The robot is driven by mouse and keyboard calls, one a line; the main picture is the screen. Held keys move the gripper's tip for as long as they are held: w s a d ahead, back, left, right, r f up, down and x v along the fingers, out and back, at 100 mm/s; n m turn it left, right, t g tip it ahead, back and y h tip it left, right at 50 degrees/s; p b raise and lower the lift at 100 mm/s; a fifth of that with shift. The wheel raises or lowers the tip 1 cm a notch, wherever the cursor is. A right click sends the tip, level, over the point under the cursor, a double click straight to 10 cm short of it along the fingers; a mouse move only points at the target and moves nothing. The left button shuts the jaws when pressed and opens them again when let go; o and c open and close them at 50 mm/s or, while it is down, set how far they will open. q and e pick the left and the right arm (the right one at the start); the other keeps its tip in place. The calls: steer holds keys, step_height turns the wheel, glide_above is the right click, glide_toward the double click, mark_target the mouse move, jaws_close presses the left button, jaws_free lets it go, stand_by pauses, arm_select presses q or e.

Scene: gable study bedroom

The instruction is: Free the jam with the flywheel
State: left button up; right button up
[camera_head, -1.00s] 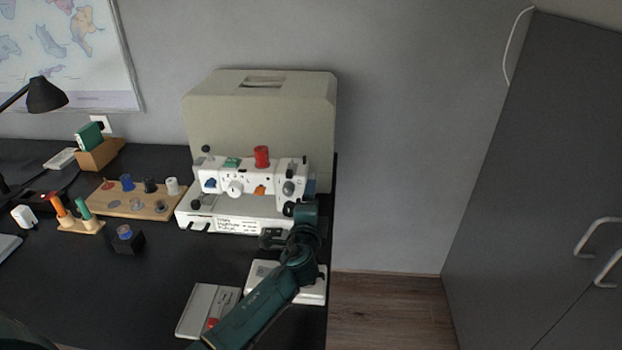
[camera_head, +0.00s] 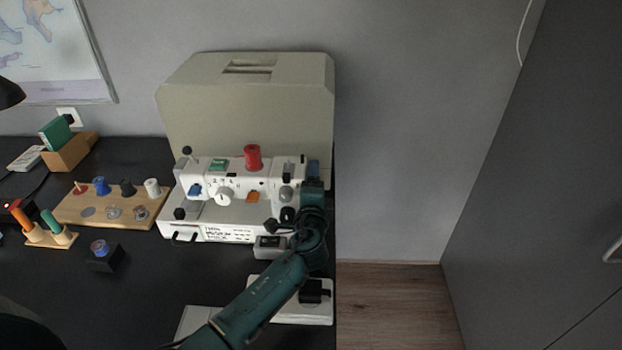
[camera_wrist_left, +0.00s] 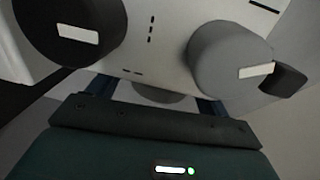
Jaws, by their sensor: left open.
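The white sewing machine (camera_head: 227,228) stands on the black desk, with a red spool (camera_head: 253,157) on top. A grey knob (camera_head: 286,194) and a black knob (camera_head: 287,214) are at its right end. My left gripper (camera_head: 313,168) is at that right end; my wrist partly covers this area, and I cannot make out the flywheel there. In the left wrist view, my open fingers (camera_wrist_left: 154,93) are on either side of a grey rounded part (camera_wrist_left: 160,93), which may be the flywheel; I cannot tell whether they touch. A grey knob (camera_wrist_left: 228,60) and black knob (camera_wrist_left: 68,28) lie beyond.
A beige cover (camera_head: 245,100) stands behind the machine. A wooden spool board (camera_head: 72,212), a small dark block with a blue bobbin (camera_head: 104,257) and a white pedal-like box (camera_head: 322,312) are on the desk. The desk ends just right of my arm.

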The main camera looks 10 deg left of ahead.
arm_select(q)
steer(key=shift+w, duration=0.1)
arm_select(e)
steer(key=shift+w, duration=0.15)
arm_select(q)
steer(key=shift+c, duration=0.2)
steer(key=c, duration=1)
steer(key=shift+o, duration=0.2)
steer(key=shift+r+p, duration=0.35)
steer(key=shift+p, duration=0.7)
steer(key=shift+g+p, duration=0.4)
steer(key=shift+p, duration=0.25)
steer(key=shift+f+g+p, duration=0.15)
steer(key=shift+g+p, duration=0.15)
steer(key=shift+p, duration=0.2)
steer(key=shift+f, duration=0.15)
arm_select(e)
steer(key=shift+s+d+r+h, duration=0.15)
steer(key=shift+d+r+h, duration=0.1)
steer(key=shift+d, duration=0.15)
steer(key=shift+s+d+r+h, duration=0.1)
steer(key=shift+d+h, duration=0.15)
steer(key=shift+d, duration=0.1)
